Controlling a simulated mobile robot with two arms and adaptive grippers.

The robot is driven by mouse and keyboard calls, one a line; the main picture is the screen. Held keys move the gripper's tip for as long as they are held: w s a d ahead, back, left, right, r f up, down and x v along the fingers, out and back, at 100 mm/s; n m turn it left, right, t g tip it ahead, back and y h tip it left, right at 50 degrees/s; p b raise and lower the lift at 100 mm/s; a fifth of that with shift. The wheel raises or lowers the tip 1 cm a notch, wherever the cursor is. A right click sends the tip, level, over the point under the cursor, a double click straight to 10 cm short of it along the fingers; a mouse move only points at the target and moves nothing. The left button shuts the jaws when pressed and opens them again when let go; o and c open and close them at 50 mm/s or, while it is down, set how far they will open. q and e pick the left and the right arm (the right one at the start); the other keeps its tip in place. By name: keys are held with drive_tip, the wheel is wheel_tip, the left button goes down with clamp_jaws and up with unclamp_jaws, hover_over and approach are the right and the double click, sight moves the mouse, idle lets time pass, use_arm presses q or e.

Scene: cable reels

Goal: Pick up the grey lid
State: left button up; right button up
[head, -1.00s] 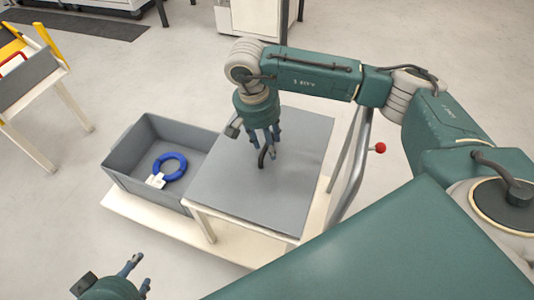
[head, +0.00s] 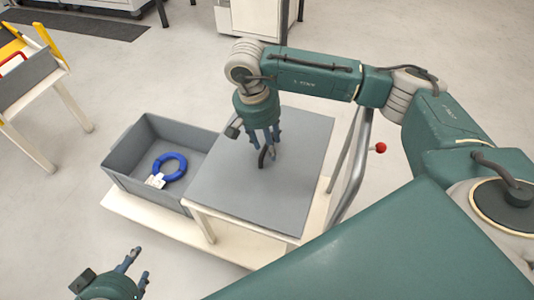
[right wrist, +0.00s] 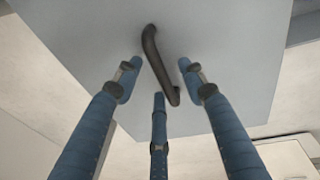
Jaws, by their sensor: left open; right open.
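The grey lid (head: 290,200) is a flat square panel, lying level on a pale frame beside the grey bin. A dark curved handle (right wrist: 158,65) stands on it. My right gripper (head: 265,146) points down over the lid. In the right wrist view its three blue fingers (right wrist: 158,84) are spread open around the handle. Whether a finger touches the handle, I cannot tell. In the head view the fingers partly hide the handle. My left gripper (head: 136,265) is open and empty at the lower left, apart from the lid.
The open grey bin (head: 125,155) left of the lid holds a blue cable ring (head: 172,160) with a white tag. A yellow and grey stand (head: 30,80) is at far left.

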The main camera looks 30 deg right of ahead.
idle(0.5)
clamp_jaws()
